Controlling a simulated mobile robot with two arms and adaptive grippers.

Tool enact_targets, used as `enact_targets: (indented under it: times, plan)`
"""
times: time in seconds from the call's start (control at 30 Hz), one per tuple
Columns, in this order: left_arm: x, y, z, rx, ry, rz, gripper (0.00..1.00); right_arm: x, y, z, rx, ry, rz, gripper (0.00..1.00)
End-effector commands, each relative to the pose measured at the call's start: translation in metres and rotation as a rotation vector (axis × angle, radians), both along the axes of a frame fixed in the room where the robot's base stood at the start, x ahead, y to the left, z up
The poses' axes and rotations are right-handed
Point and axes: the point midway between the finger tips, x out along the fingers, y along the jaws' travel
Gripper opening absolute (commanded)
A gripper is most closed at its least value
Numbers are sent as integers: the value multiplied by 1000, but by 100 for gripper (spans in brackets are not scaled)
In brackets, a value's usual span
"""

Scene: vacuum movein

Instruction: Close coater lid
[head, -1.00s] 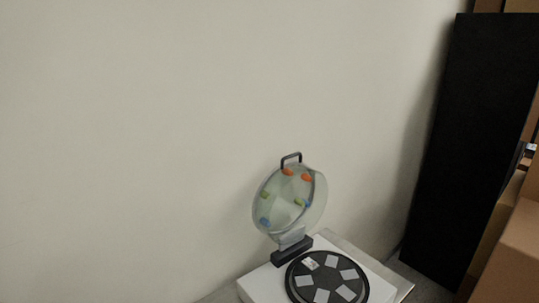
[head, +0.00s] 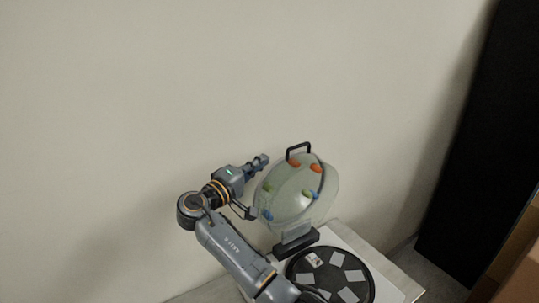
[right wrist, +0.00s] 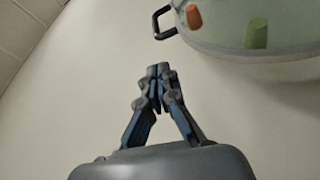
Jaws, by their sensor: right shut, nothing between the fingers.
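The coater lid (head: 290,195) is a translucent round dome with coloured knobs. It stands open, tilted up on its hinge behind the coater base (head: 381,270). A dark handle (head: 298,147) sits at the lid's top edge. The base is a white box with a round black plate (head: 349,258) carrying pale square pieces. My right gripper (head: 262,160) is shut and empty, just left of the lid's upper part and apart from the handle. In the right wrist view, my gripper (right wrist: 158,72) is shut below the handle (right wrist: 164,22), with the lid (right wrist: 230,28) at upper right. My left gripper is not in view.
A plain wall (head: 120,120) stands behind the coater. A tall black panel (head: 480,150) and brown boxes (head: 520,255) are at the right. The space above the coater's plate is clear.

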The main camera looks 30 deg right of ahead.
Motion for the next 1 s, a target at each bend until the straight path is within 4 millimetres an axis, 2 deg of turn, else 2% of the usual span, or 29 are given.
enact_targets:
  times: [0.03, 0.2, 0.5, 1.0]
  plan:
    - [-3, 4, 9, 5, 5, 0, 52, 2, -9, 6, -2, 0, -4, 0]
    - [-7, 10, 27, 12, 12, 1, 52, 15, -39, 9, -1, 1, -4, 0]
    - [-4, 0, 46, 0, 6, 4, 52, 32, -75, 7, 1, 0, -2, 0]
    - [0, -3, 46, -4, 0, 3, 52, 34, -81, 4, 4, -4, 0, 0]
